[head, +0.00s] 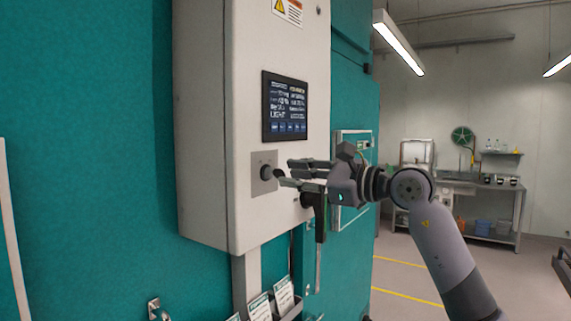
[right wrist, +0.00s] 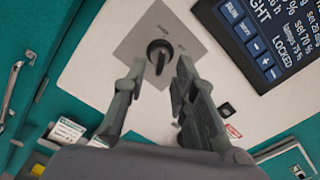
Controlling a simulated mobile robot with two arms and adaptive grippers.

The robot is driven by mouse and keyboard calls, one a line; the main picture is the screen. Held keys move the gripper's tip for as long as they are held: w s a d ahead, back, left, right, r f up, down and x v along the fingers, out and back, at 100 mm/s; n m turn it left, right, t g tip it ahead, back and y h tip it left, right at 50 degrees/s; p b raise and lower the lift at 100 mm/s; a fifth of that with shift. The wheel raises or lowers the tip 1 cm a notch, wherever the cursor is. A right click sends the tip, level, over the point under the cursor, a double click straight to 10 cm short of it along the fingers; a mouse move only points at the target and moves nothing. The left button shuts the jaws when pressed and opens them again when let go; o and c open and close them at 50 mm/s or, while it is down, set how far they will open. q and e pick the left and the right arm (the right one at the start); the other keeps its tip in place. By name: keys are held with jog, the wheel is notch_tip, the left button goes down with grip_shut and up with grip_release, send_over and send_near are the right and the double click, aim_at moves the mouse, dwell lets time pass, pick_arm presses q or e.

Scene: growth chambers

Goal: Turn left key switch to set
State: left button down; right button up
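The key switch (head: 267,171) is a dark round knob on a square grey plate low on the front of a white control box (head: 205,130). In the right wrist view the key switch (right wrist: 159,52) shows a black key grip, with small lettering on the plate too blurred to read. My right gripper (head: 287,170) is just in front of the switch, to its right in the head view. In the right wrist view its two fingers (right wrist: 156,75) are apart and empty, with the key beyond and between their tips. Contact with the key cannot be told. My left gripper is not in view.
A dark display (head: 285,106) is above the switch; in the right wrist view the display (right wrist: 265,35) reads "LOCKED". Card holders (head: 284,294) hang below the box on the teal wall (head: 80,170). A bench with shelves (head: 480,188) stands far off at the right.

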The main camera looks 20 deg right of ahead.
aim_at(275, 174)
jog(key=shift+p+x, duration=0.4)
jog(key=shift+x, duration=1)
jog(key=shift+c, duration=0.2)
grip_shut()
